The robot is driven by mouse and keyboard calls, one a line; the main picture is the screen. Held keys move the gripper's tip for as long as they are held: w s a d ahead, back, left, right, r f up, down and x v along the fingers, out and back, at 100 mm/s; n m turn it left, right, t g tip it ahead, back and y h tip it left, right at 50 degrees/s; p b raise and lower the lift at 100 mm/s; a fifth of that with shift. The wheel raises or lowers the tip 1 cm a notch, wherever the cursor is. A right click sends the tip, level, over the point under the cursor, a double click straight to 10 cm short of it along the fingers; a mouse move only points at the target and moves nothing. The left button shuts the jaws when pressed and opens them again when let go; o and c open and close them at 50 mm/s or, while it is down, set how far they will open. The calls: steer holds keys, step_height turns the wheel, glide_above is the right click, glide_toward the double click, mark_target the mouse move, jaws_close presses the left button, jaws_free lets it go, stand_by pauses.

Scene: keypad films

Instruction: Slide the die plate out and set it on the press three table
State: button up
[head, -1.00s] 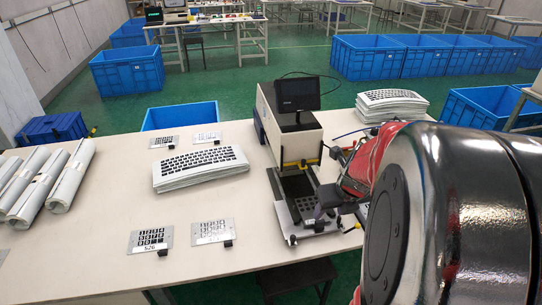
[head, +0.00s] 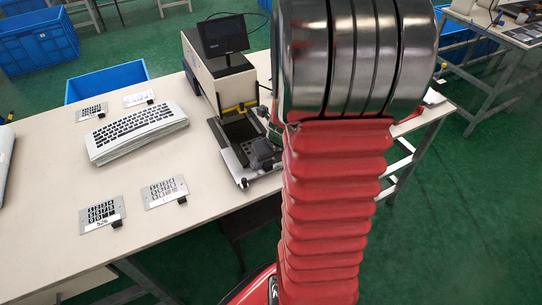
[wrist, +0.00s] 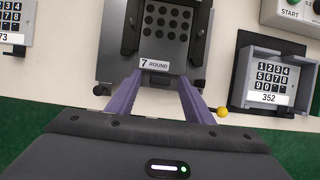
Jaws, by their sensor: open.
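The die plate (wrist: 166,38) is dark with rows of round holes and a white label reading "7 ROUND". It lies in the metal bed (wrist: 110,72) of a press. My gripper (wrist: 160,80) has two purple fingers, spread apart, their tips at either side of the label end. I cannot tell whether they touch the plate. Which table is press three's I cannot tell.
A grey holder (wrist: 245,85) with a keypad marked 352 lies right of the fingers, near a yellow knob (wrist: 222,112). A START button box (wrist: 290,12) is beyond. Keypad plates (head: 102,213) and a keyboard stack (head: 135,133) lie left on the table. Blue crates (head: 105,80) stand behind.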

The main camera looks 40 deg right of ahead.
steer(key=shift+w+f, duration=0.1)
steer(key=shift+f, duration=0.2)
jaws_close()
stand_by(0.5)
